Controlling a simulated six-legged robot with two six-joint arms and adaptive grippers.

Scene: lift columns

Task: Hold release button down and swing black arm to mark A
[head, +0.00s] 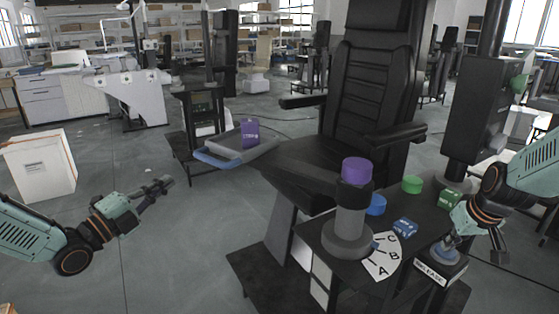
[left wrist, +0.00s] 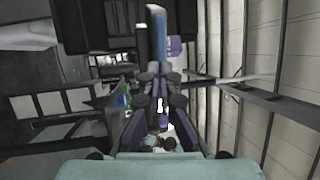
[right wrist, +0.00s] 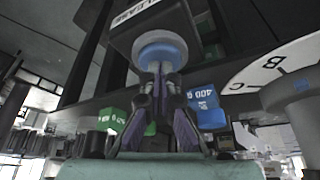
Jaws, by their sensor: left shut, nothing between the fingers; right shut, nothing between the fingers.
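The blue release button (head: 445,254) sits on a black box labelled RELEASE. My right gripper (head: 450,240) is shut, with its tips at the button. In the right wrist view the tips (right wrist: 160,72) meet the button (right wrist: 160,50); how far it is pressed I cannot tell. A black arm (head: 302,182) runs left from the grey post (head: 350,222) with a purple cap, toward a blue-edged tray (head: 215,158) bearing a purple block (head: 250,132). A white dial (head: 382,258) shows A and B. My left gripper (head: 166,183) is shut and empty, apart from the tray and arm.
Green and blue blocks (head: 405,228) and round pieces stand on the dark table near the post. A black chair (head: 370,90) is behind. A white box (head: 40,163) stands at left. The floor between my left gripper and the black arm is clear.

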